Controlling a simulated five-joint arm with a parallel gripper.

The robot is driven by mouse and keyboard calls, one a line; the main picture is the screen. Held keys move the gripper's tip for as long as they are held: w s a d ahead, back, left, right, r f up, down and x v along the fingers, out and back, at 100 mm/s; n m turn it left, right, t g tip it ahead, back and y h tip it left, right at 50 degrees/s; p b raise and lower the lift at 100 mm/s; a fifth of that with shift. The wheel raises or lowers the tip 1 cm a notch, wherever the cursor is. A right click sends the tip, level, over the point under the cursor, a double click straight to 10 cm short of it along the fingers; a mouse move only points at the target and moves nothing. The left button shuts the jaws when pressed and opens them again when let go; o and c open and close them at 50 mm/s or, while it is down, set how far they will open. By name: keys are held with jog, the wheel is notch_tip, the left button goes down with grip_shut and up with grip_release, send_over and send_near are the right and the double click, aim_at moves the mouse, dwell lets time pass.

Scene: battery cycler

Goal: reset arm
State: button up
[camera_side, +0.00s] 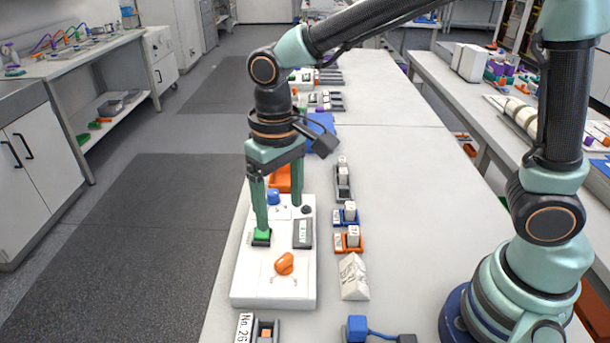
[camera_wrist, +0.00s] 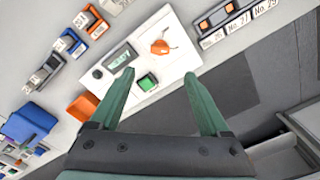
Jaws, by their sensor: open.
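My gripper (camera_side: 281,213) points down over the white cycler panel (camera_side: 247,284) in the side view. Its two green fingers are spread apart with nothing between them. One finger ends close to the green button (camera_side: 262,236); I cannot tell whether it touches. In the wrist view, my gripper (camera_wrist: 160,73) is also open, and the green button (camera_wrist: 148,81) shows between and beyond the fingertips. The panel also carries an orange knob (camera_side: 284,263), a small display (camera_side: 302,234), a blue knob (camera_side: 273,197) and a dark round knob (camera_side: 306,209).
Several small holders with white blocks, one orange (camera_side: 347,243) and one blue (camera_side: 345,217), stand right of the panel. A white wedge (camera_side: 354,276) lies nearby. A labelled holder (camera_side: 259,330) and a blue plug with cable (camera_side: 357,328) are in front.

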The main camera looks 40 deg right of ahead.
jog(key=s+d+r+t, duration=0.2)
jog(key=d+r, duration=0.2)
jog(key=d, duration=0.4)
jog(key=s+d+r+t, duration=0.3)
jog(key=d, duration=0.6)
jog(key=shift+s+r+m+t, duration=0.2)
jog(key=shift+r+m+t, duration=0.1)
jog(key=shift+r+m, duration=0.1)
